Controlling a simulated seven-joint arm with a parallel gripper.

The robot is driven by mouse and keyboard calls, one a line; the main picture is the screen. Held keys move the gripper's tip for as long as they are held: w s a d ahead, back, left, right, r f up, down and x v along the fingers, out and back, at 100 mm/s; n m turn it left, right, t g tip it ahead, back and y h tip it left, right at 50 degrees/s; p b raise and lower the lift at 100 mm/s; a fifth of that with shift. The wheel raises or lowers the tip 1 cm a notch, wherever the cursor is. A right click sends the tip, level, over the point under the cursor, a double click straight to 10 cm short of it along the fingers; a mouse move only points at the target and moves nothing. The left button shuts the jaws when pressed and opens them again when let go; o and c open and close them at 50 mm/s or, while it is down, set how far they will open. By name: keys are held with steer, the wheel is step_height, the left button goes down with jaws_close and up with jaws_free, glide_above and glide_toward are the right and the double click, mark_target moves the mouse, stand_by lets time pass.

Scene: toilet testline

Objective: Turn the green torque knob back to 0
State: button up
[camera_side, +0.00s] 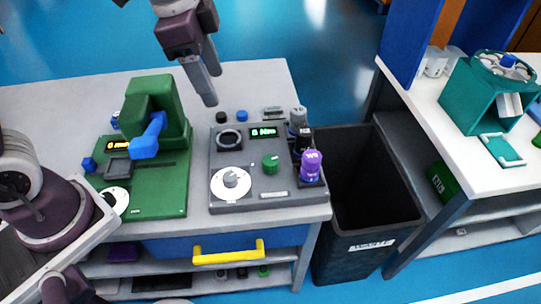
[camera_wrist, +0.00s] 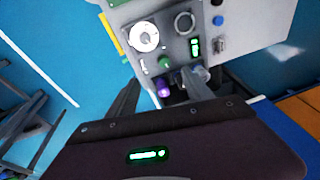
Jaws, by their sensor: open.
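The green torque knob (camera_side: 270,163) sits on the grey torque tester panel (camera_side: 240,200), right of a white dial (camera_side: 231,182) and below a small lit display (camera_side: 263,132) reading in Nm; its digit is hard to read. In the wrist view the green knob (camera_wrist: 165,62) shows beyond the fingertips, near the white dial (camera_wrist: 144,37). My gripper (camera_side: 212,90) is open and empty, in the air above the back of the bench and apart from the knob. Both fingers also show in the wrist view (camera_wrist: 160,80). The knob's pointer mark is too small to read.
A green machine with a blue lever (camera_side: 148,138) stands on the left. A black bin (camera_side: 365,190) is right of the bench. Air above the panel looks clear.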

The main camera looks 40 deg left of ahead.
steer(key=w+d+f+m+g, duration=0.1)
steer(key=w+d+f+m, duration=0.15)
steer(key=w+f, duration=0.3)
steer(key=m+g, duration=0.2)
steer(key=m, duration=0.5)
glide_above(270, 160)
steer(key=shift+y, duration=0.4)
steer(key=f, duration=1.2)
steer(key=shift+w+f, duration=0.25)
steer(key=shift+f, duration=0.05)
step_height(270, 160, down, 7)
steer(key=shift+s, duration=0.15)
jaws_close()
